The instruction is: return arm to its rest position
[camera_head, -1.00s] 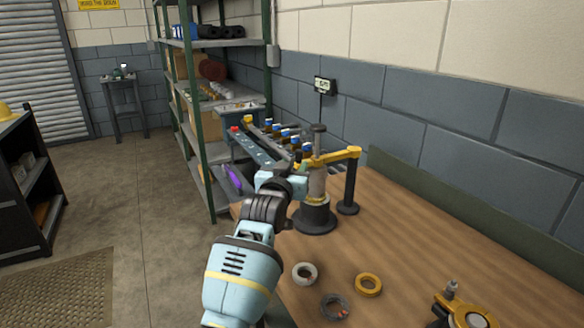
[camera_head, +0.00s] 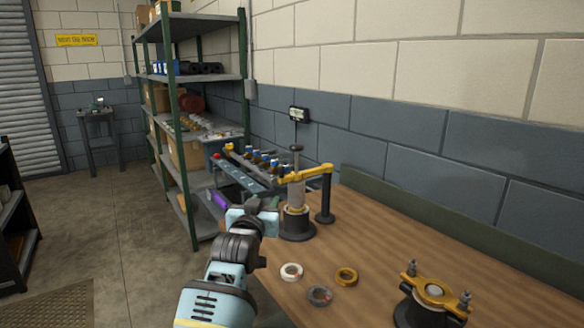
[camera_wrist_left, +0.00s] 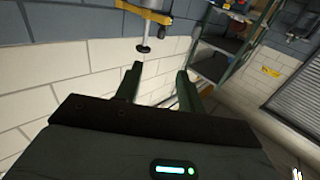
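My left arm comes in from the bottom of the head view. Its gripper (camera_head: 268,204) is at the table's left edge, just left of the press stand in the picture. The left wrist view shows its two dark fingers (camera_wrist_left: 158,82) spread apart with nothing between them. My right gripper is in neither view. The stand has a yellow arm (camera_head: 318,171), a grey cylinder (camera_head: 296,194) and a black base (camera_head: 297,226). The yellow arm also shows at the top of the left wrist view (camera_wrist_left: 148,12), beyond the fingers.
A white ring (camera_head: 291,266), a grey ring (camera_head: 314,301) and a yellow ring (camera_head: 346,271) lie on the wooden table (camera_head: 400,255). A black fixture with a yellow top (camera_head: 434,292) stands at the right. A green-posted shelf (camera_head: 183,150) stands behind.

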